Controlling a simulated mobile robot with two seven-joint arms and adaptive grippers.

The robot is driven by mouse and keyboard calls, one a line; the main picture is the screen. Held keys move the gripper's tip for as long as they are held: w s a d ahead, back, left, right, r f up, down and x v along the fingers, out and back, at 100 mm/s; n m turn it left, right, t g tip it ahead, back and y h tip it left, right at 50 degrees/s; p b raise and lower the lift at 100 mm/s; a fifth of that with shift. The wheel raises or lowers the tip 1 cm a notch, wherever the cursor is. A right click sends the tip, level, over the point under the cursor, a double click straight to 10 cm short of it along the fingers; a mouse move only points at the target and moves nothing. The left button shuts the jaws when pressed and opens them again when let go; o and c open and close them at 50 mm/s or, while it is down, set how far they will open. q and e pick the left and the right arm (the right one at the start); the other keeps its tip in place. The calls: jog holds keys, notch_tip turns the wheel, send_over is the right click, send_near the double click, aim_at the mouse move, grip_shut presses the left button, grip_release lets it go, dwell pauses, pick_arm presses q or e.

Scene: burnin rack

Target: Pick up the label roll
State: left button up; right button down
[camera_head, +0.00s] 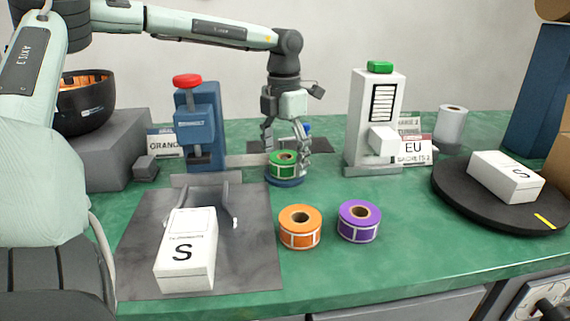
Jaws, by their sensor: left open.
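Three label rolls stand on the green table. The green label roll (283,165) sits on a dark blue round base at the middle. The orange label roll (300,227) and the purple label roll (359,221) lie side by side nearer the front edge. My left gripper (284,150) points down over the green roll, its fingers open around or just behind it. Whether the fingers touch the roll cannot be told. My right gripper does not show.
A blue press (199,128) with a red knob stands left of the gripper, a white device (375,118) with a green button to the right. A white box (187,250) lies on a grey mat (252,265). Another box (506,177) rests on a black turntable (450,190).

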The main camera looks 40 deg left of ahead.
pick_arm(q)
jog(key=c, duration=1.3)
